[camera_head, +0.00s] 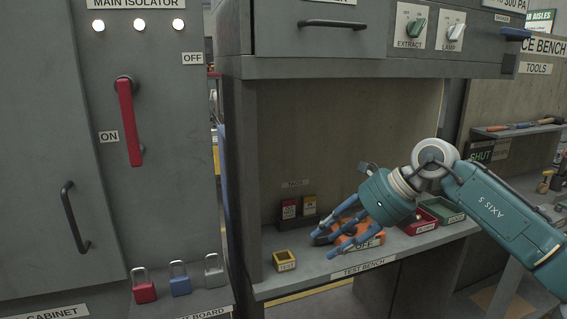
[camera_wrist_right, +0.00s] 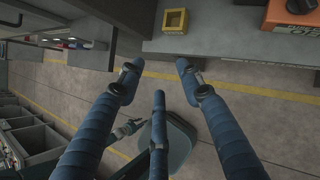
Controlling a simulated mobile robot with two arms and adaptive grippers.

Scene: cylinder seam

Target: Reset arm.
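My right arm (camera_head: 510,215) comes in from the right in the head view and reaches over the test bench (camera_head: 325,270). My right gripper (camera_head: 325,242) has its blue fingers spread, in front of an orange box (camera_head: 372,236) with a label ending in OFF. In the right wrist view the right gripper (camera_wrist_right: 157,76) is open, with nothing between its fingers and floor behind them. The orange box (camera_wrist_right: 292,16) is at the top right there, apart from the fingers. My left gripper does not show clearly in either view.
A yellow open box (camera_head: 285,260) stands near the bench's front left. Red (camera_head: 420,222) and green (camera_head: 443,210) trays lie right of the gripper. A cabinet with a red handle (camera_head: 130,121) and several padlocks (camera_head: 180,279) stand left. The bench hood (camera_head: 370,67) overhangs above.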

